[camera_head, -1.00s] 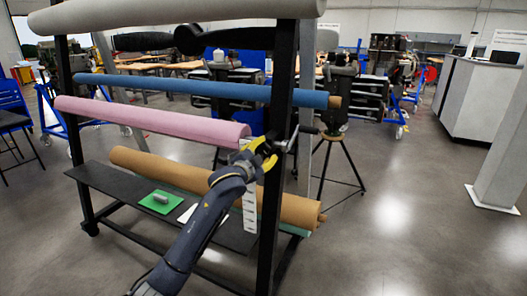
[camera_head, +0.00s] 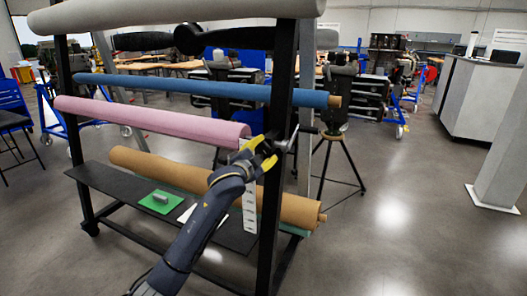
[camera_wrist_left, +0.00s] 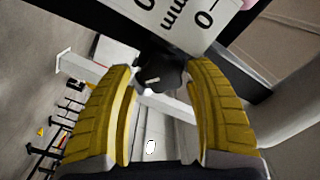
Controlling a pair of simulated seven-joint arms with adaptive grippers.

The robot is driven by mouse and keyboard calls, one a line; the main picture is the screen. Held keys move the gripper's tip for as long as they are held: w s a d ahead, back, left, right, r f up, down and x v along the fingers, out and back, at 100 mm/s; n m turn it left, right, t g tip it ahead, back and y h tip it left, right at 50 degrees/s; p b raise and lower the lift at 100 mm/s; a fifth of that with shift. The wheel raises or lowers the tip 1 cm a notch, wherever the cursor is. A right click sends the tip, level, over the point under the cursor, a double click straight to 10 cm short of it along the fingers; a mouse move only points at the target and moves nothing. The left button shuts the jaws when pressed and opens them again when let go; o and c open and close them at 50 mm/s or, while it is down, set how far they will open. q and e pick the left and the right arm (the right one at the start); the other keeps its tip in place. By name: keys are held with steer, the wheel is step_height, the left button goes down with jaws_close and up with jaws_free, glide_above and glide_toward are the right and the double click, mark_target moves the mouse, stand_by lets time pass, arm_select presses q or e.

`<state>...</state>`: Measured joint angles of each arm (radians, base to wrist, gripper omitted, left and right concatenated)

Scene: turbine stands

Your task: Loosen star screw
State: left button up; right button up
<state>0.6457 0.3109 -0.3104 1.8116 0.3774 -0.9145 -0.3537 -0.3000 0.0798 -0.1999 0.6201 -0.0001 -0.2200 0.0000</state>
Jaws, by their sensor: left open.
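The star screw (camera_wrist_left: 163,75) is a dark lobed knob in the left wrist view, beneath a white ruler-like plate (camera_wrist_left: 180,22) with black markings. My left gripper (camera_wrist_left: 160,95) has two yellow fingers, one on each side of the knob, with a gap to each, so it is open. In the head view my left gripper (camera_head: 262,154) is at the black rack post, near the right end of the pink roll (camera_head: 150,121). The knob is too small to make out clearly there. My right gripper is not in view.
The black rack (camera_head: 279,190) carries the pink roll, a blue roll (camera_head: 200,91) and brown rolls (camera_head: 150,165). A green mat (camera_head: 160,202) lies on its lower shelf. A black tripod (camera_head: 340,165) stands behind.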

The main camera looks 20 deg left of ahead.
mark_target(263, 150)
arm_select(q)
steer(key=shift+o, duration=0.2)
steer(key=shift+s+a+r, duration=0.1)
steer(key=shift+s+a, duration=0.7)
steer(key=shift+s, duration=0.15)
steer(key=shift+s+d, duration=0.15)
steer(key=shift+s, duration=1.35)
steer(key=shift+c, duration=0.4)
steer(key=shift+s, duration=0.2)
steer(key=shift+c, duration=0.2)
steer(key=shift+m, duration=0.6)
steer(key=shift+w+d, duration=0.15)
steer(key=shift+w, duration=1.2)
steer(key=shift+w+d, duration=0.15)
steer(key=shift+w, duration=1.2)
steer(key=shift+o, duration=0.2)
